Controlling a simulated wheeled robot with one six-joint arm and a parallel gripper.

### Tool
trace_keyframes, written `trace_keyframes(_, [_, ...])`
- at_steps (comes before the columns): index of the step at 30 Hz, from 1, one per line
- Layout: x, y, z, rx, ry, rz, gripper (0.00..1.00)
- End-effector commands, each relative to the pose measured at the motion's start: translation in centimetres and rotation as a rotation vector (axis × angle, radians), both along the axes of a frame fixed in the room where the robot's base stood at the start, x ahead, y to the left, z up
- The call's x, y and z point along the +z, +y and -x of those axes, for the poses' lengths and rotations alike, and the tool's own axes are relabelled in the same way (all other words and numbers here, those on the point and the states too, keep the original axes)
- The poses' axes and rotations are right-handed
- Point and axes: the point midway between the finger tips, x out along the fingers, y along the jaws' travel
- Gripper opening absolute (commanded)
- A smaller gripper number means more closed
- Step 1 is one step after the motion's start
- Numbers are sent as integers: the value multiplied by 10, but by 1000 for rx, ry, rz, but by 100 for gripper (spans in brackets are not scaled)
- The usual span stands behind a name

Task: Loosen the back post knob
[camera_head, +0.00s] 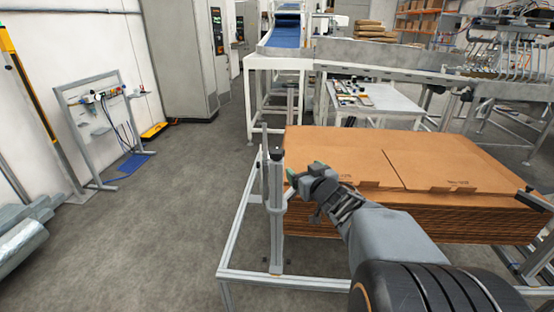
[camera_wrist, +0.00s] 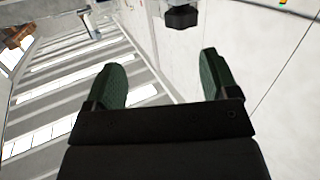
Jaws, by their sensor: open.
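My gripper (camera_head: 304,174) is at the left end of the cardboard stack, just right of the near upright post (camera_head: 277,225). In the wrist view its two green fingers (camera_wrist: 162,70) are apart with nothing between them. A black knob (camera_wrist: 182,17) on a grey fitting shows at the top of the wrist view, beyond the fingers and apart from them. I cannot tell which post it belongs to. The near post has a dark top (camera_head: 277,153). A second upright post (camera_head: 264,150) stands just behind it, partly hidden.
The stack of flat brown cardboard (camera_head: 440,160) sits inside a metal frame (camera_head: 250,275). A white table (camera_head: 375,98) and a conveyor (camera_head: 285,35) stand behind. The floor (camera_head: 165,220) left of the frame is clear. A rack (camera_head: 95,115) stands by the left wall.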

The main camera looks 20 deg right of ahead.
Motion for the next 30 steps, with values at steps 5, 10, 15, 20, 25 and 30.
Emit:
trace_keyframes(5, [-4,-1,2,137,-83,-41,80])
trace_keyframes(10, [-4,2,0,206,-111,-66,80])
trace_keyframes(15, [-4,8,-22,220,-115,-70,80])
trace_keyframes(20, [-4,13,-53,220,-115,-71,80])
trace_keyframes(25, [-3,18,-85,217,-115,-69,80])
trace_keyframes(30, [-4,22,-109,216,-116,-69,80])
